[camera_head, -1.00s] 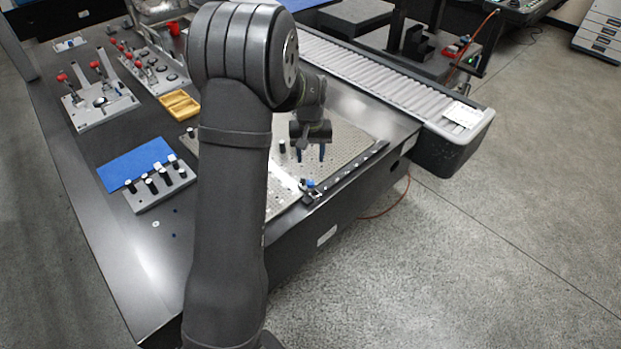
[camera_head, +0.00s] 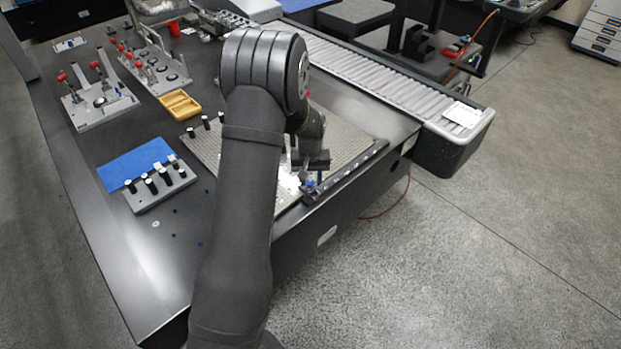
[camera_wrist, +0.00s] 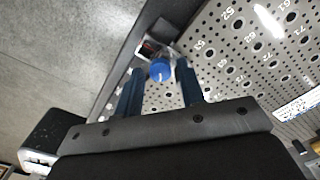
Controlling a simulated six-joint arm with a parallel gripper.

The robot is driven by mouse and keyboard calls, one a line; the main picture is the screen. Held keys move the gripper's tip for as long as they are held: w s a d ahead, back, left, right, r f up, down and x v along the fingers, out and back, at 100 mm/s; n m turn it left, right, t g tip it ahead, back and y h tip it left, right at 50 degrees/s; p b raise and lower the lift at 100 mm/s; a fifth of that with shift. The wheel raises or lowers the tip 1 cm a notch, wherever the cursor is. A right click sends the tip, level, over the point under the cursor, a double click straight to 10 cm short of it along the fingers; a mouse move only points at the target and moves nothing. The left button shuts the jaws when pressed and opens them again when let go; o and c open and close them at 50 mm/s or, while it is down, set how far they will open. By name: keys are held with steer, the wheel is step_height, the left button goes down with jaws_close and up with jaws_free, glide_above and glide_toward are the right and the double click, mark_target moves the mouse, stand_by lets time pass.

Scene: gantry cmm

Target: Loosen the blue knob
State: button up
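The blue knob (camera_wrist: 160,70) is a round cap with a pale pointer mark, on a small fixture at the edge of the perforated plate (camera_wrist: 228,62). In the wrist view my gripper (camera_wrist: 157,78) is open, its two blue fingers apart with the knob seen between their tips. I cannot tell whether the fingers touch it. In the head view my gripper (camera_head: 312,180) is low over the plate's front edge, at the knob's fixture. The knob is small there and hard to tell from the blue fingers.
A dark rail (camera_head: 345,172) runs along the plate's front edge. A roller conveyor (camera_head: 385,80) lies behind. To the left are a blue mat (camera_head: 130,165), a grey block with black posts (camera_head: 165,187), a yellow tray (camera_head: 180,105) and fixtures with red knobs (camera_head: 100,97).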

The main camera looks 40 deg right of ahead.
jaws_close()
steer(key=shift+n, duration=0.3)
steer(key=n, duration=0.3)
steer(key=shift+n, duration=2)
steer(key=shift+o, duration=1.6)
jaws_free()
steer(key=shift+r, duration=0.1)
